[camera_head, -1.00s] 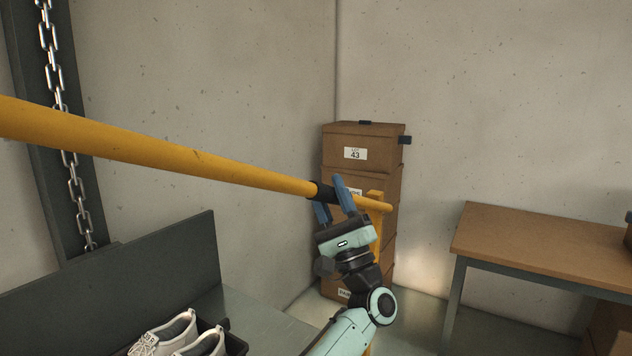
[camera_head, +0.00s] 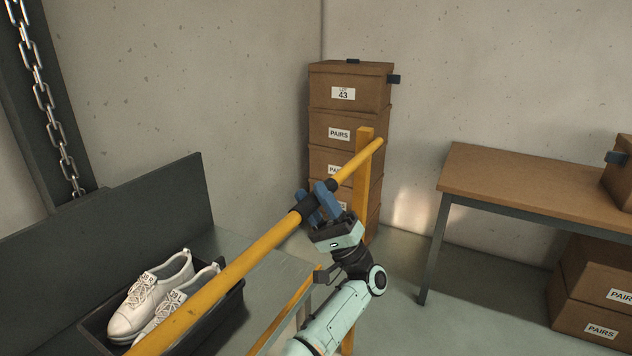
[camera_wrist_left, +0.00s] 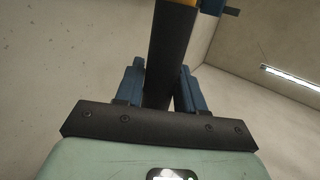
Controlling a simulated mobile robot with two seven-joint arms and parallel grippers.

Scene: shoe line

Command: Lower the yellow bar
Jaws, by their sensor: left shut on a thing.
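The yellow bar (camera_head: 256,248) slants from the bottom left up to the right in the head view, its far end beside the top of a yellow post (camera_head: 364,190). My left gripper (camera_head: 318,203) is shut on the black grip section (camera_head: 302,207) of the bar. In the left wrist view the black grip (camera_wrist_left: 171,60) runs between the two blue fingers (camera_wrist_left: 158,88), with a bit of yellow above it. The bar passes in front of the shoes and tray. My right gripper is in neither view.
White shoes (camera_head: 150,297) sit in a black tray (camera_head: 236,312) on a grey surface at lower left, before a dark panel (camera_head: 120,225). Stacked boxes (camera_head: 350,92) stand behind the post. A wooden table (camera_head: 540,178) is at right. A chain (camera_head: 45,100) hangs at left.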

